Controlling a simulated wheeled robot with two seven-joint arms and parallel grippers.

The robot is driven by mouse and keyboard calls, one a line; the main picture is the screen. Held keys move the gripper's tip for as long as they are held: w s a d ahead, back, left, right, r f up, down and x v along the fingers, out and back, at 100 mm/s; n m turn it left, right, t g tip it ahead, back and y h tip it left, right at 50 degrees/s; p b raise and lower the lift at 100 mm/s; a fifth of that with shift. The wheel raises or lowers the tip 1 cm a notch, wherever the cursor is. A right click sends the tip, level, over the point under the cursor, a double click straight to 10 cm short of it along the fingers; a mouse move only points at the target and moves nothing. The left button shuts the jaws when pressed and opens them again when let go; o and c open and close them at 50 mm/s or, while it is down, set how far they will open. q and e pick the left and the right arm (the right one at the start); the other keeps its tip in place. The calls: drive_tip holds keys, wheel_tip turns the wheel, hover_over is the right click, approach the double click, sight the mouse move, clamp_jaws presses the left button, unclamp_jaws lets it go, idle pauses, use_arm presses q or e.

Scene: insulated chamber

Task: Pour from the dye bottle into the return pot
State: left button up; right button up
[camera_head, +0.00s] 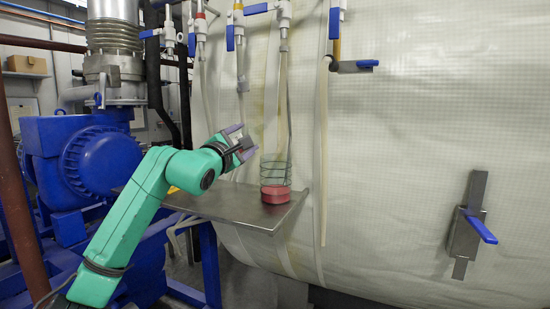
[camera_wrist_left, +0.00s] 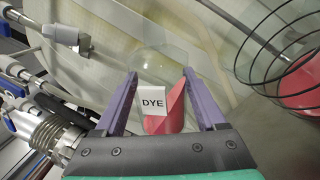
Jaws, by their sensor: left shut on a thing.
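My left gripper (camera_head: 241,142) is shut on the dye bottle, above the shelf and just up and left of the return pot. In the left wrist view, the bottle (camera_wrist_left: 154,121) sits between the purple fingers of my left gripper (camera_wrist_left: 158,84). It is clear, with a white DYE label and red contents whose surface slants across it, so it looks tilted. The return pot (camera_head: 275,173) is clear with dark rings and red in its bottom. It stands upright on the shelf and shows at the right of the wrist view (camera_wrist_left: 290,50). No falling stream is visible. My right gripper is out of view.
The metal shelf (camera_head: 225,204) is otherwise bare. Hoses and blue-handled valves (camera_head: 283,14) hang behind the pot against the pale insulated wall (camera_head: 420,130). A blue motor (camera_head: 95,160) stands at the left. A latch with a blue handle (camera_head: 480,227) is at the right.

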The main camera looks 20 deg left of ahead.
use_arm(q)
drive_tip(key=n, duration=0.1)
drive_tip(key=d+r+n, duration=0.1)
drive_tip(key=n, duration=0.1)
drive_tip(key=n+y, duration=0.1)
drive_tip(key=shift+d+r, duration=0.15)
drive_tip(key=shift+r, duration=0.15)
drive_tip(key=n, duration=0.2)
drive_tip(key=shift+w+a+f+n+g, duration=0.1)
drive_tip(key=shift+a+f+n+g, duration=0.1)
drive_tip(key=shift+f+n+g, duration=0.15)
drive_tip(key=shift+a+f+n+g+y, duration=0.15)
drive_tip(key=shift+a+n+g+y, duration=0.15)
drive_tip(key=shift+n, duration=0.65)
drive_tip(key=f+n, duration=0.1)
drive_tip(key=f, duration=0.1)
drive_tip(key=a+f+n, duration=0.1)
drive_tip(key=f, duration=0.2)
drive_tip(key=f+n, duration=0.2)
drive_tip(key=f, duration=0.1)
drive_tip(key=shift+a+f+g, duration=0.1)
drive_tip(key=shift+a+g, duration=0.15)
drive_tip(key=shift+g, duration=0.1)
